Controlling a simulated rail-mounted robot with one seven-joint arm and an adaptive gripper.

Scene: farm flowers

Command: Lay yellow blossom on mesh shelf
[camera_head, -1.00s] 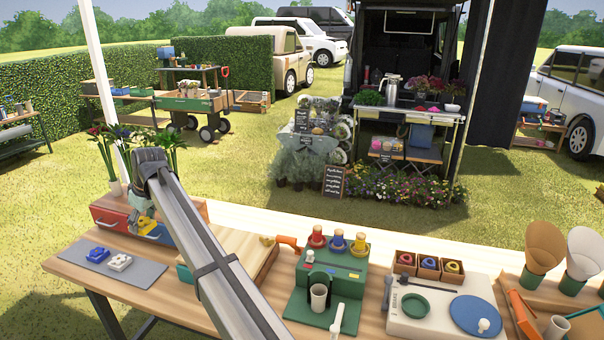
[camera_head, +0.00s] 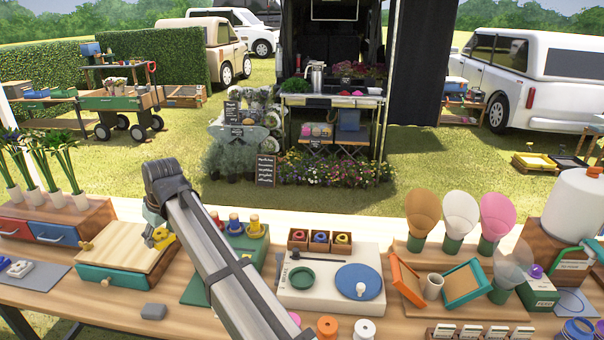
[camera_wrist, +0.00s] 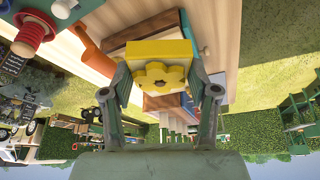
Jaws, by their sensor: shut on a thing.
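A yellow blossom-shaped piece with a block-like body shows in the wrist view (camera_wrist: 158,76). My gripper (camera_wrist: 160,88) is shut on it, with one finger on each side. In the head view the blossom (camera_head: 160,238) hangs below my gripper (camera_head: 154,225), partly hidden by the wrist, above the right part of a wooden box with a green drawer (camera_head: 112,275). On the right of the table stand an orange frame (camera_head: 393,270) and a green-edged frame (camera_head: 490,290). I cannot tell whether either is the mesh shelf.
A green stand with coloured knobs (camera_head: 245,245) is right of the gripper. A white unit with a blue disc (camera_head: 318,295) follows, then cones (camera_head: 460,215) behind the frames. A grey block (camera_head: 153,311) lies at the front. Potted plants (camera_head: 65,165) stand at the left.

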